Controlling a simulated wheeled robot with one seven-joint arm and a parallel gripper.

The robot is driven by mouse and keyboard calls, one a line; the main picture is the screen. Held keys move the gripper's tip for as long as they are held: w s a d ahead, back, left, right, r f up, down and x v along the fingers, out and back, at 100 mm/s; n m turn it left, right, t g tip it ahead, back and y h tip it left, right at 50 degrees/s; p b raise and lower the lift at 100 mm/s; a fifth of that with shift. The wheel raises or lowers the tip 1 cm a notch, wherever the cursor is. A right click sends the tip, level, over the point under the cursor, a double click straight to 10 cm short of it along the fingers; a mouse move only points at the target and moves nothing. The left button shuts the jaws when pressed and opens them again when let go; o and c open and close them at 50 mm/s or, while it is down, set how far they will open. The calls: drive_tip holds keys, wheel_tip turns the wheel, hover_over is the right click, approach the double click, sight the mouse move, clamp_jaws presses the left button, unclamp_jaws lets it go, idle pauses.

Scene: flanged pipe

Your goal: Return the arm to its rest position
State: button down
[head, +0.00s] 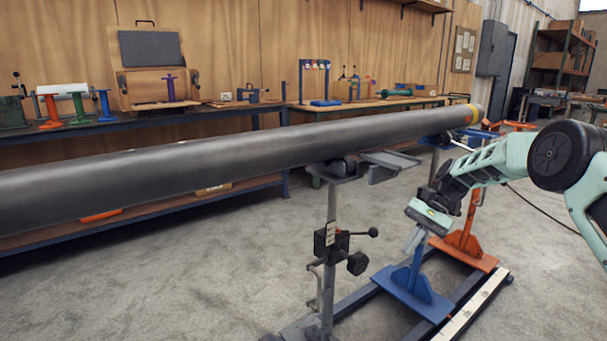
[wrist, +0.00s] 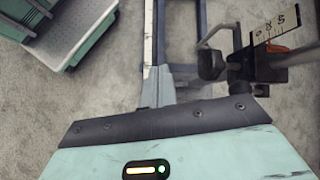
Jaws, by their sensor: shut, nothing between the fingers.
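My arm, pale green with black joints, reaches in from the right edge of the head view and bends down to my gripper (head: 411,241). The gripper is shut and empty, pointing down beside the blue stand (head: 415,278), below and in front of the long grey pipe (head: 250,152). It is apart from the pipe. In the wrist view the pale green wrist housing fills the bottom and the fingertips do not show.
The pipe rests on a grey stand (head: 330,240) with a black clamp and lever; an orange stand (head: 465,243) is behind. A floor rail (head: 475,306) runs below. Workbenches with tools line the wall. In the wrist view a labelled clamp (wrist: 272,60) is at upper right. Concrete floor is open at front left.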

drive_tip(key=s+d+r+n+t+h, duration=0.2)
drive_tip(key=s+n, duration=0.1)
drive_tip(key=s, duration=0.6)
drive_tip(key=s+d+r+n+t+h, duration=0.2)
drive_tip(key=s+h, duration=0.1)
drive_tip(key=s, duration=0.7)
drive_tip(key=s+d+r+n+t+h, duration=0.2)
drive_tip(key=s+n+t, duration=0.1)
drive_tip(key=s, duration=0.6)
drive_tip(key=s+a+r+n+g, duration=0.15)
drive_tip(key=s+a+n, duration=0.25)
drive_tip(key=s+a, duration=0.4)
drive_tip(key=s+a+r+n+g, duration=0.1)
drive_tip(key=s+a+n+g, duration=0.15)
drive_tip(key=s+a, duration=0.6)
wheel_tip(320, 180, up, 21)
drive_tip(key=w+a+t+p, duration=0.1)
drive_tip(key=w+a+p, duration=0.1)
drive_tip(key=p, duration=1.9)
drive_tip(key=shift+w+r+n+p, duration=0.15)
drive_tip(key=shift+w+n+p, duration=0.15)
drive_tip(key=shift+w+n, duration=0.05)
